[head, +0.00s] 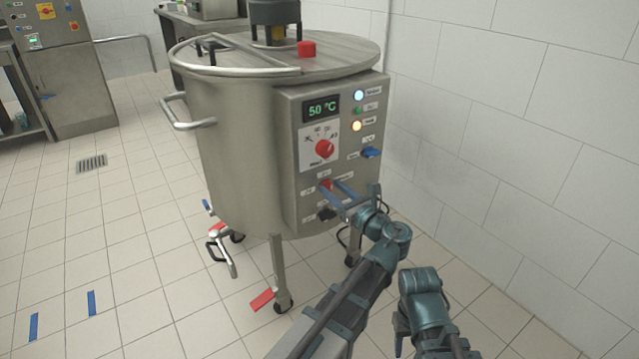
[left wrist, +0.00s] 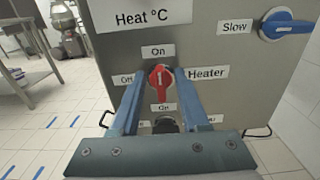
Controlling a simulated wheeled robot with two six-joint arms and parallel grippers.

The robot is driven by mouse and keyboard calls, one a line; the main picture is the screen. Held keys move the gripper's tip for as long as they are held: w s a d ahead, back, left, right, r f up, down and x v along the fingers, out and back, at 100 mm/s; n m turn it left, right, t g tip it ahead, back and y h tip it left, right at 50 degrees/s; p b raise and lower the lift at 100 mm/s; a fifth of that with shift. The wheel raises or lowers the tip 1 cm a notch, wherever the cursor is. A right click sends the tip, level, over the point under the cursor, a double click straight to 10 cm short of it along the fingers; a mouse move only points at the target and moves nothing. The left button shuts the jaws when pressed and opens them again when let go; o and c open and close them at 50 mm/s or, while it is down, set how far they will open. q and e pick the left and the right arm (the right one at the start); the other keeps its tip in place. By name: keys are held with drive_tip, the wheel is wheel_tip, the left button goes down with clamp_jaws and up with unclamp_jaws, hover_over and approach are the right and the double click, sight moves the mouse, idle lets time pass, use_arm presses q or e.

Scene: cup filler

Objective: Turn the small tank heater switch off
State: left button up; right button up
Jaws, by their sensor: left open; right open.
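The heater switch is a small red knob (head: 326,185) on the lower front panel of the steel tank. It also shows in the left wrist view (left wrist: 160,78), with its white mark upright toward the "On" label (left wrist: 157,51). An "Off" label (left wrist: 124,80) is at its left, partly covered by a finger, and a "Heater" label (left wrist: 207,73) at its right. My left gripper (head: 338,188) is open, with its blue fingers on either side of the knob. Contact cannot be told. Part of my right arm shows at the lower right; its fingers are not visible.
Above the knob are a red heat dial (head: 325,149) and a display (head: 321,109) reading 50 °C. A blue speed switch (head: 371,152) is at the upper right. A black knob (head: 326,213) sits just below the red one. A tiled wall (head: 500,120) stands at the right.

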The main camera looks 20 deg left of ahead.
use_arm(q)
drive_tip(key=shift+w+a, duration=0.15)
clamp_jaws()
drive_tip(key=shift+n, duration=0.3)
drive_tip(key=n, duration=0.3)
drive_tip(key=shift+s+a+n, duration=0.1)
drive_tip(key=shift+s+n, duration=0.15)
drive_tip(key=shift+n, duration=0.15)
drive_tip(key=n, duration=0.8)
drive_tip(key=f+n+b, duration=0.1)
drive_tip(key=n, duration=0.4)
drive_tip(key=shift+s+a+f, duration=0.1)
drive_tip(key=shift+s+a, duration=0.15)
drive_tip(key=shift+s, duration=0.05)
drive_tip(key=shift+n, duration=0.4)
